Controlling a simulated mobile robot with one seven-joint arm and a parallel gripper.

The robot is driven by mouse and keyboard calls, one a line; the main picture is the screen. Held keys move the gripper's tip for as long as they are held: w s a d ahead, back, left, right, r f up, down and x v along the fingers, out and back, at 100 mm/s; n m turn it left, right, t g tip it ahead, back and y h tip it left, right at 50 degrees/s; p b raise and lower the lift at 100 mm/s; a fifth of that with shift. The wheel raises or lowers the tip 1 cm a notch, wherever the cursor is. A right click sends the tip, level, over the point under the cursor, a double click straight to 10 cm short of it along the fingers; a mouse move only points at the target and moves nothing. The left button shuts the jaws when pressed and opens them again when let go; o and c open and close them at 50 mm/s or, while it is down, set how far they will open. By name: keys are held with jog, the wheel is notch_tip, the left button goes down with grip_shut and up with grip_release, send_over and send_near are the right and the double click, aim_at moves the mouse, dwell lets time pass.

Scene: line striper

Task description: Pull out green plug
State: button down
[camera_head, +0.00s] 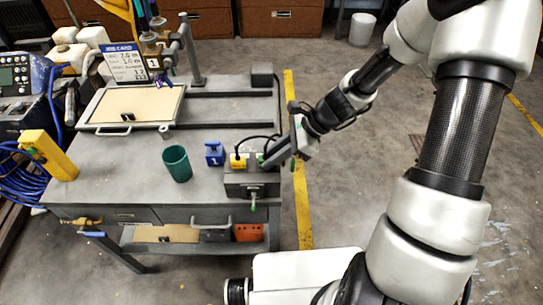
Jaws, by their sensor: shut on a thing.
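The green plug shows as a small patch of green (261,158) at the right end of a grey socket box (250,184) on the workbench. My gripper (268,162) reaches in from the right, with its jaws shut on the green plug and hiding most of it. Whether the plug sits fully in the box or is partly out, I cannot tell. A yellow plug (238,162) with a black cable stands in the same box, just left of my gripper.
A framed panel (131,105), a job card sign (126,63) and a yellow block (49,154) are further left.

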jog(key=shift+r+p, duration=0.6)
jog(key=shift+r, duration=0.15)
jog(key=shift+r+p, duration=1.4)
jog(key=shift+r, duration=0.2)
